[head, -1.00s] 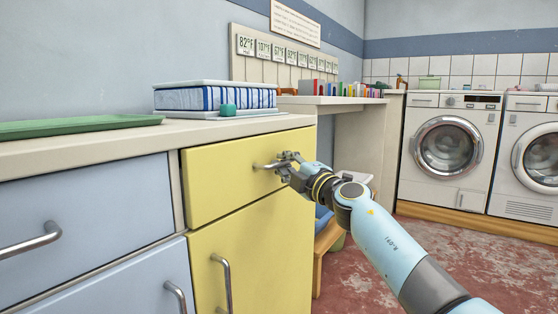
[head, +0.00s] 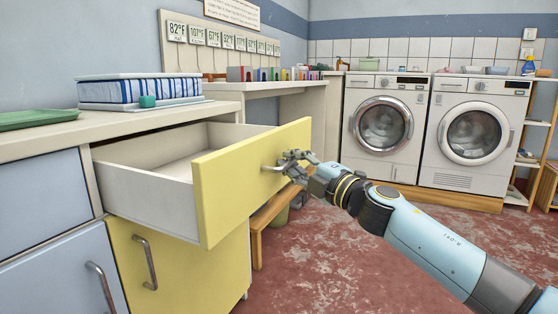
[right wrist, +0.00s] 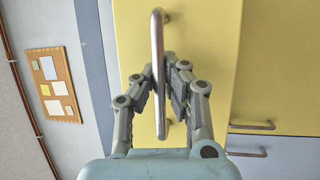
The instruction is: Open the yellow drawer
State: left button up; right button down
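The yellow drawer (head: 240,185) stands well out from the cabinet, and its pale, empty-looking inside shows behind the front. Its metal bar handle (head: 270,168) also shows upright in the right wrist view (right wrist: 157,45). My right gripper (head: 286,160) is at this handle. In the right wrist view its fingers (right wrist: 161,78) lie on both sides of the bar, closed around it. My left gripper is in neither view.
A yellow cabinet door (head: 185,265) is below the drawer, with blue fronts (head: 40,200) to the left. The countertop (head: 60,138) holds a green tray (head: 40,118) and a striped pad (head: 140,90). A wooden stool (head: 262,222) stands behind the drawer. The red floor (head: 350,265) is open.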

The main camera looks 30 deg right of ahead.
jog(key=shift+s+d, duration=0.3)
jog(key=shift+s, duration=0.05)
jog(key=c, duration=1.6)
grip_release()
jog(key=shift+c, duration=0.2)
jog(key=v, duration=1.2)
